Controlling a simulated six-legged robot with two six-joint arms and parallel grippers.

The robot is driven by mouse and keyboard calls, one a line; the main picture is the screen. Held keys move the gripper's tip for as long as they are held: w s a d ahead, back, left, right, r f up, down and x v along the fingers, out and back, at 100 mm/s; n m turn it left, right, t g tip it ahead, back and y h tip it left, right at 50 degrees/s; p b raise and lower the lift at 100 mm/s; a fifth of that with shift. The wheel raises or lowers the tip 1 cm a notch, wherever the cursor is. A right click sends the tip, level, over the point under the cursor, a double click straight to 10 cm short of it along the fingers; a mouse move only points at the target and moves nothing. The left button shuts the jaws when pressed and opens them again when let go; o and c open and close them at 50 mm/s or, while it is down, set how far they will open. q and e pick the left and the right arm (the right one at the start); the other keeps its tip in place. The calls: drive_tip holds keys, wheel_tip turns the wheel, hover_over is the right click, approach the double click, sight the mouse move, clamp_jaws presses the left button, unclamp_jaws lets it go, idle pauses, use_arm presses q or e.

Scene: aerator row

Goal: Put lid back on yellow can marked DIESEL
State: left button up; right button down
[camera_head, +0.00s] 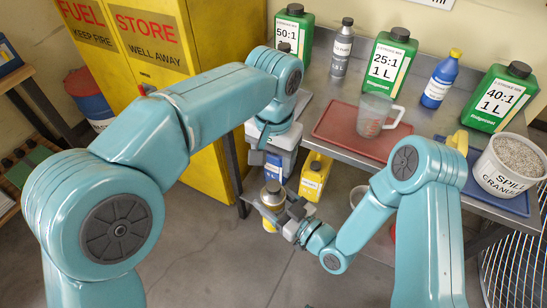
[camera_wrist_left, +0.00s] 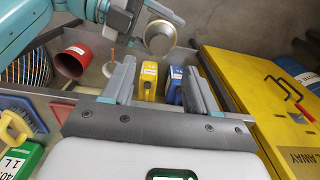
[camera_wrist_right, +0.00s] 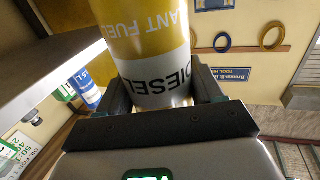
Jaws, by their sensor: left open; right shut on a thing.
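The yellow can marked DIESEL (camera_wrist_right: 150,35) fills the top of the right wrist view, with upside-down lettering on its white band. My right gripper (camera_wrist_right: 163,92) is shut around its side. In the head view the can (camera_head: 272,187) is held in front of the bench, its metallic top facing up. The left wrist view shows a round silver-rimmed, tan-centred end of the can (camera_wrist_left: 160,38); I cannot tell whether a lid is on it. My left gripper (camera_head: 268,153) is open, pointing down above and behind the can. No separate lid can be made out.
The metal bench holds a red tray (camera_head: 336,138) with a clear jug (camera_head: 375,113), several green bottles and a granule bucket (camera_head: 512,165). A yellow jug (camera_head: 315,178) and a blue jug (camera_wrist_left: 174,84) stand low beyond the can. A yellow cabinet (camera_head: 150,40) stands at left.

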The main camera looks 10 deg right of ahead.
sight(274, 185)
use_arm(q)
wheel_tip(274, 185, down, 8)
drive_tip(key=shift+f, duration=0.1)
idle(0.5)
clamp_jaws()
drive_tip(key=shift+o, duration=0.6)
unclamp_jaws()
drive_tip(key=shift+r, duration=0.2)
